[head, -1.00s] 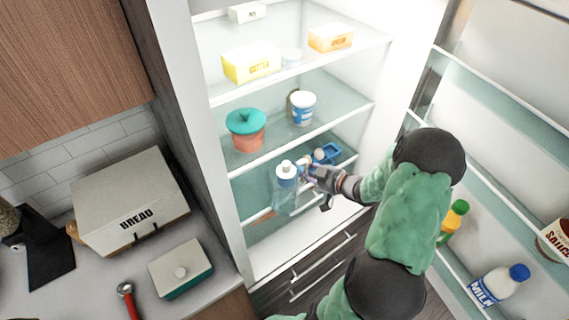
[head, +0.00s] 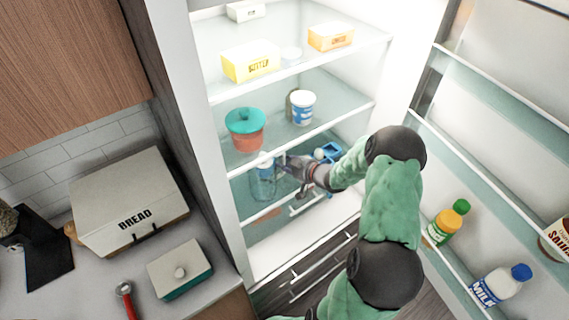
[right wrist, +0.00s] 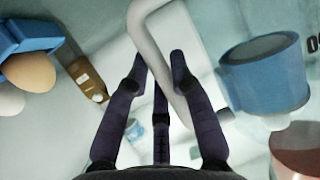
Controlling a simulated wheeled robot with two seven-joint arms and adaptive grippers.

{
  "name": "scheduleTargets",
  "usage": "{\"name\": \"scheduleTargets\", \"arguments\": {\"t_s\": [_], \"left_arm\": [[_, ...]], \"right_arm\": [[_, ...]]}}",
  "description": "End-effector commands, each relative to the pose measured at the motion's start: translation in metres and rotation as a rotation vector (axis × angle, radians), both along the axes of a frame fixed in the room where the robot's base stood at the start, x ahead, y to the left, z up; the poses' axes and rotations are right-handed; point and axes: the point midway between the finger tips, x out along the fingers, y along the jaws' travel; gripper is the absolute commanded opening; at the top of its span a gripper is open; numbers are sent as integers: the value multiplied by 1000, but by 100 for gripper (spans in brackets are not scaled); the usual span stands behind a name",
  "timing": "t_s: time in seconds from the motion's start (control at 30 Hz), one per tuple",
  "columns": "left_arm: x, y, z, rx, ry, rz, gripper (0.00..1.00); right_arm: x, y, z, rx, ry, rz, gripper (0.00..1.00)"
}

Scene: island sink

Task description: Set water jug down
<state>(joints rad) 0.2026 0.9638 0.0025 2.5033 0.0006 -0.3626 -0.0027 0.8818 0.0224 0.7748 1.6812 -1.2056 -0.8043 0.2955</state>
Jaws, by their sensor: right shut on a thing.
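The water jug (head: 263,184) is clear with a blue band near its top. In the head view it stands upright inside the open fridge, at the level below the shelf with the teal-lidded pot. I cannot tell whether its base touches a shelf. My right gripper (head: 292,167) is at the jug's right side, shut on its handle. In the right wrist view, the pale handle (right wrist: 152,40) passes between the fingers of my right gripper (right wrist: 160,72). My left gripper is not in view.
A blue egg holder (head: 327,152) with eggs lies right of my gripper. The teal-lidded pot (head: 246,130) and a white-and-blue tub (head: 302,108) stand on the shelf above. The open fridge door at right holds a juice bottle (head: 447,222) and a milk bottle (head: 500,285).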

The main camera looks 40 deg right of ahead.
Motion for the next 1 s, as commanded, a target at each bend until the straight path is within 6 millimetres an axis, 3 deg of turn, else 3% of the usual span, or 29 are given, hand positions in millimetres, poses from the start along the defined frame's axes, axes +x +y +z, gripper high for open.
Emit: {"name": "scheduleTargets", "arguments": {"t_s": [0.37, 0.4, 0.47, 0.87, 1.0], "left_arm": [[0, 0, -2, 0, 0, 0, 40], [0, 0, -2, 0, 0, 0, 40], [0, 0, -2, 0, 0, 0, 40], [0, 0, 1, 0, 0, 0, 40], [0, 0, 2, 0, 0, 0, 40]], "right_arm": [[1, -1, -2, -1, -5, -1, 0], [0, 0, -3, -1, -2, 0, 31], [0, 0, -2, -1, -2, 0, 46], [0, 0, 1, -2, -2, 1, 46], [-14, -3, 8, -3, -2, -1, 46]]}}
